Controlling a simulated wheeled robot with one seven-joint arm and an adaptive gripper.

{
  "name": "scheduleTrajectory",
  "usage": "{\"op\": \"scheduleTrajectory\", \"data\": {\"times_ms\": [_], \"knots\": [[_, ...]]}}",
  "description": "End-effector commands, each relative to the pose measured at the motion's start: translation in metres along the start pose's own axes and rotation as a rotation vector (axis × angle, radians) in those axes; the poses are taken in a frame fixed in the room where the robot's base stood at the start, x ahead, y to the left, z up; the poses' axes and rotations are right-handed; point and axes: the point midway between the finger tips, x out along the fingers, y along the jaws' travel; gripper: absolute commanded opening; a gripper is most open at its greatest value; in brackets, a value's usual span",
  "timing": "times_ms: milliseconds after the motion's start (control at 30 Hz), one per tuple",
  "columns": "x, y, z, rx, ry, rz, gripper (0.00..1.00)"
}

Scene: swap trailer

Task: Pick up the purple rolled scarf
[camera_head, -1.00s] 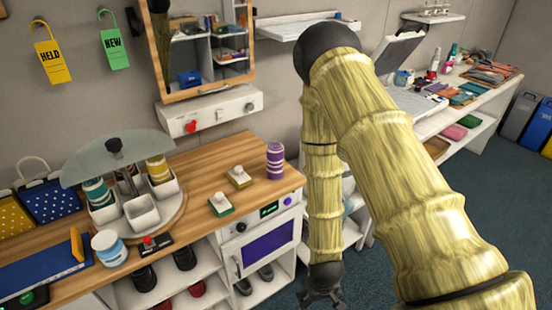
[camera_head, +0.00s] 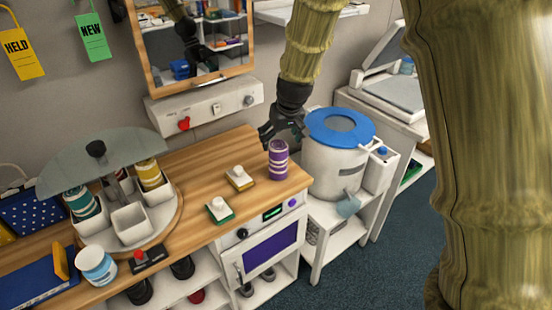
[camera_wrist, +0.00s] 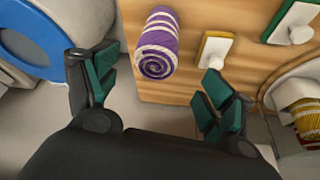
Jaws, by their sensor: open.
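The purple rolled scarf (camera_head: 278,160), with pale stripes, stands upright on the wooden counter (camera_head: 207,163) near its right end. In the wrist view the scarf (camera_wrist: 157,45) shows its spiral end, ahead of the fingers and between their lines. My gripper (camera_head: 282,128) is above and close to the scarf in the head view. In the wrist view my gripper (camera_wrist: 155,92) has its two green-padded fingers wide apart with nothing between them. The scarf appears apart from both fingers.
Two white-knobbed stamps, one yellow-edged (camera_head: 240,178) and one green-edged (camera_head: 218,210), sit left of the scarf. A white drum with a blue lid ring (camera_head: 341,127) stands close on the right. A carousel (camera_head: 152,222) is farther left. A wall mirror (camera_head: 152,65) hangs behind.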

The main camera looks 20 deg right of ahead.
Motion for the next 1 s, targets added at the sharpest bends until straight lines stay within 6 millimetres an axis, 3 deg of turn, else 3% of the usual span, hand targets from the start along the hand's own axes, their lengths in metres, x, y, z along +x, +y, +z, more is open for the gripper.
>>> {"op": "scheduleTrajectory", "data": {"times_ms": [133, 500, 1000], "knots": [[-0.003, 0.001, -0.006, 0.001, 0.008, -0.005, 0.82], [0.037, 0.002, -0.006, 0.003, 0.007, -0.004, 0.82], [0.066, 0.002, -0.007, -0.001, 0.006, -0.005, 0.82]]}}
